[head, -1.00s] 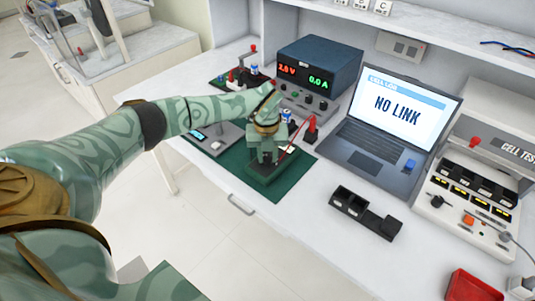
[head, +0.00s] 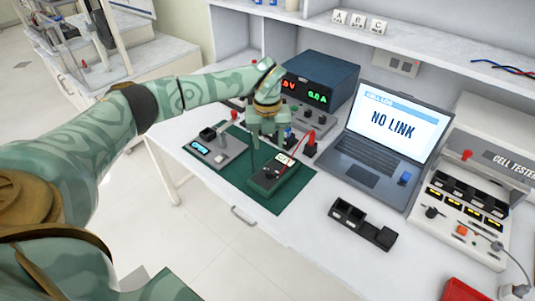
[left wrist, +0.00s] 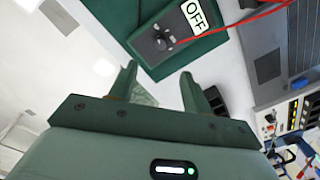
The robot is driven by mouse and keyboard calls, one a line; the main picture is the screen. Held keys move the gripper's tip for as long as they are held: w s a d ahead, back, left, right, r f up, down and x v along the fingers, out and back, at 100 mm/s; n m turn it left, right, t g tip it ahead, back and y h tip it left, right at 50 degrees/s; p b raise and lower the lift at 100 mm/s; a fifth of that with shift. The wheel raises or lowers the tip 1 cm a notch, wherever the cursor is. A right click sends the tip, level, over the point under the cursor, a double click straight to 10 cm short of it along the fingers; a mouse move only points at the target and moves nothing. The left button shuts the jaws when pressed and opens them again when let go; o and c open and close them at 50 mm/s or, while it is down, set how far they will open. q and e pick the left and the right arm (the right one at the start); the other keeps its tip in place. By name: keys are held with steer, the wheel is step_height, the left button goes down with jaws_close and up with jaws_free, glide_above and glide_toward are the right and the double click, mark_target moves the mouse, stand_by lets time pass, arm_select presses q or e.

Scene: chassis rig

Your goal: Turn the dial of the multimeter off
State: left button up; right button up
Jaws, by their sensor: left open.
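My right gripper is in neither view.
A power supply (head: 318,80) with lit digits stands behind my left gripper. A laptop (head: 388,130) showing NO LINK stands to the right. A black slotted holder (head: 362,226) lies in front of it. A grey device (head: 214,146) sits left of the multimeter.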

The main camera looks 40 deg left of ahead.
arm_select(q)
step_height(320, 180, up, 5)
steer(key=shift+f+p, duration=0.15)
steer(key=shift+p, duration=0.25)
